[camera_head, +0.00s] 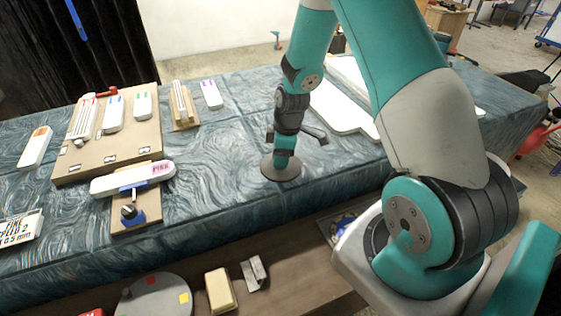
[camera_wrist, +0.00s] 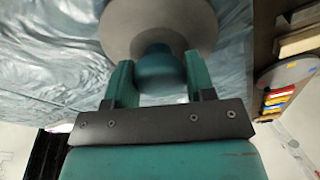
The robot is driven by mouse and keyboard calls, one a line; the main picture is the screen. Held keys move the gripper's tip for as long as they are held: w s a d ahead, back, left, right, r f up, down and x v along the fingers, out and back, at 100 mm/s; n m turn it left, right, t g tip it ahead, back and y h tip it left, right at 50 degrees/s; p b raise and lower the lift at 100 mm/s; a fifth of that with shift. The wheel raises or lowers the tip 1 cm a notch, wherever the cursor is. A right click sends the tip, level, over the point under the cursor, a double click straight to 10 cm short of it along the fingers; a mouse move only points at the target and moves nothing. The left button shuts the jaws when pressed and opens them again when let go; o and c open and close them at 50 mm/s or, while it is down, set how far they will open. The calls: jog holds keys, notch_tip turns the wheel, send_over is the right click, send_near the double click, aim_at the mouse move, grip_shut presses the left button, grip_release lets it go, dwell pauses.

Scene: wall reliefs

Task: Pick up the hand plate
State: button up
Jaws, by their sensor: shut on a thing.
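The hand plate is a round grey disc (camera_head: 268,172) with a teal knob on top. In the head view it is near the front edge of the cloth-covered table, under the end of my arm. My gripper (camera_head: 285,152) points down at it. In the wrist view the grey disc (camera_wrist: 122,22) fills the top middle, and my gripper (camera_wrist: 159,70) has one teal finger on each side of the knob (camera_wrist: 160,75), shut on it. The disc looks about level. I cannot tell whether its underside touches the cloth.
A wooden board (camera_head: 71,170) with several white pieces lies at the left. A white tool marked PIER (camera_head: 110,184) rests on a stand near the front edge. White flat panels (camera_head: 338,108) lie behind my gripper. A lower shelf holds a round grey disc (camera_head: 150,300) and blocks.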

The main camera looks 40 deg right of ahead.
notch_tip(320, 180, up, 20)
dwell(0.5)
